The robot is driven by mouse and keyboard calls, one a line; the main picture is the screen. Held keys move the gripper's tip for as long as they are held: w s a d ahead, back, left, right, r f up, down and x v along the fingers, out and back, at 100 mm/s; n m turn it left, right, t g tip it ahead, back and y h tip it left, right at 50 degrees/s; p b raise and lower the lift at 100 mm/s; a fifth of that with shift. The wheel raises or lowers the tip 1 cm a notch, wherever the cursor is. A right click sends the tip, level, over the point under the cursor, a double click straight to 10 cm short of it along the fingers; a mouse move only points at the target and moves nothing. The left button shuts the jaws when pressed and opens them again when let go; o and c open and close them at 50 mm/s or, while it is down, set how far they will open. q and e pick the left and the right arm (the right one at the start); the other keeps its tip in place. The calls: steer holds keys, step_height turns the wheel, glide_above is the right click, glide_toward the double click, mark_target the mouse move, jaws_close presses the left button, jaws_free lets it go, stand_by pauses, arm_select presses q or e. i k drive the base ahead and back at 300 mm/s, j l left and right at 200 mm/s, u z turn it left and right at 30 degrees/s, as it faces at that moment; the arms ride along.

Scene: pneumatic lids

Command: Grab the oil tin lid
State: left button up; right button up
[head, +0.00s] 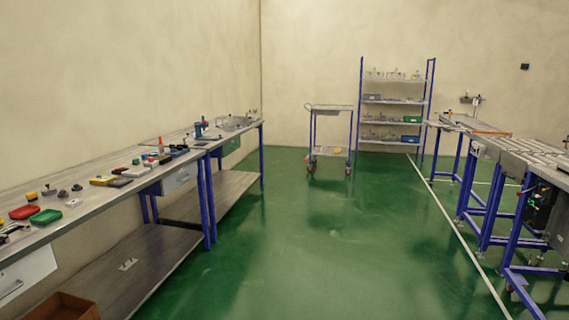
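I cannot pick out an oil tin lid with certainty; the small parts are too tiny to tell apart. A long workbench (104,196) along the left wall carries many small items, among them a red tray (25,212), a green tray (45,217) and several dark knob-like pieces (63,193). Neither of my grippers shows in the head view.
A brown crate (68,307) stands low at the front left. A wheeled cart (330,107) and a shelf rack (392,102) with small goods stand at the back. Blue-legged conveyor tables (520,149) line the right. The green floor (320,240) between is clear.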

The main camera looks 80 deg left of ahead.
mark_target(51, 188)
steer(key=u, duration=4.25)
